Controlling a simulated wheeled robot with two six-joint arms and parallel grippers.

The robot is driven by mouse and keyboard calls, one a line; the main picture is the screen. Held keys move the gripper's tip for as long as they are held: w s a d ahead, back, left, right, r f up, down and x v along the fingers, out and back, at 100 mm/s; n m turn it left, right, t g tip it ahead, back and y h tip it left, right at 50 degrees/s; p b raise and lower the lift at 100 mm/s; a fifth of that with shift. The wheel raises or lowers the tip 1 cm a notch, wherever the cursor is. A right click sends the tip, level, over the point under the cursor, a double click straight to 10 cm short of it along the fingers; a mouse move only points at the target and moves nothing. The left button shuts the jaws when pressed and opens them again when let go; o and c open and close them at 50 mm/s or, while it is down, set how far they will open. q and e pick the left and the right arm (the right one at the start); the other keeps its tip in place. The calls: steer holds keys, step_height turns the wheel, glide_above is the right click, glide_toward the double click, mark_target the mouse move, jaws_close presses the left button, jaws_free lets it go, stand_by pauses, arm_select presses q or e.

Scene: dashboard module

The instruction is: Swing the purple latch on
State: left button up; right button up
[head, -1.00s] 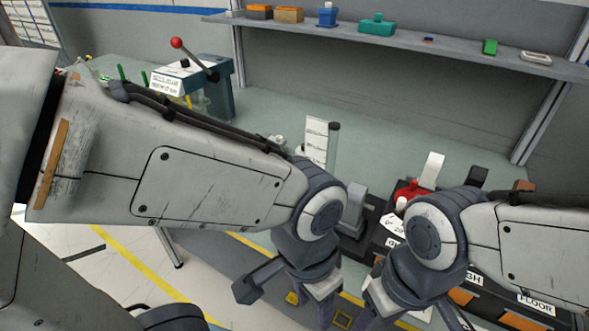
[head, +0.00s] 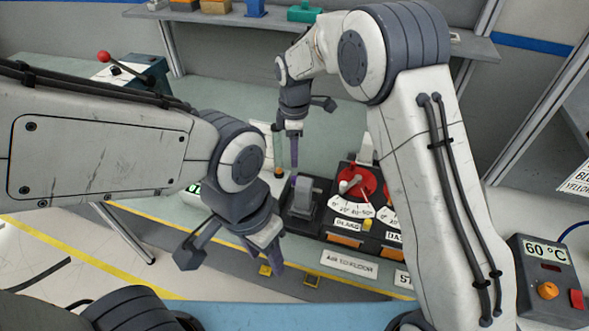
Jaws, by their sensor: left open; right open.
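A dark dashboard module (head: 332,238) stands on the bench, right of centre in the head view. At its left end is an upright grey block (head: 303,195) on a dark base. A small purplish bit (head: 293,181) shows at the block's left edge; I cannot tell whether it is the purple latch. My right gripper (head: 294,160) is open and points down, behind and above the grey block, apart from it as far as I can see. My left gripper (head: 275,262) is open and empty, in front of the module and left of it. My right arm hides the module's right part.
A red dial (head: 356,184) with a white scale sits right of the grey block. A box with a red-knobbed lever (head: 104,57) stands at the back left. A 60 °C control box (head: 548,285) is at the right. A shelf (head: 200,20) runs along the back.

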mark_target(294, 178)
step_height(294, 178, down, 8)
steer(key=p, duration=0.2)
steer(key=shift+f+p, duration=0.2)
steer(key=shift+p, duration=0.15)
steer(key=shift+f, duration=0.8)
jaws_close()
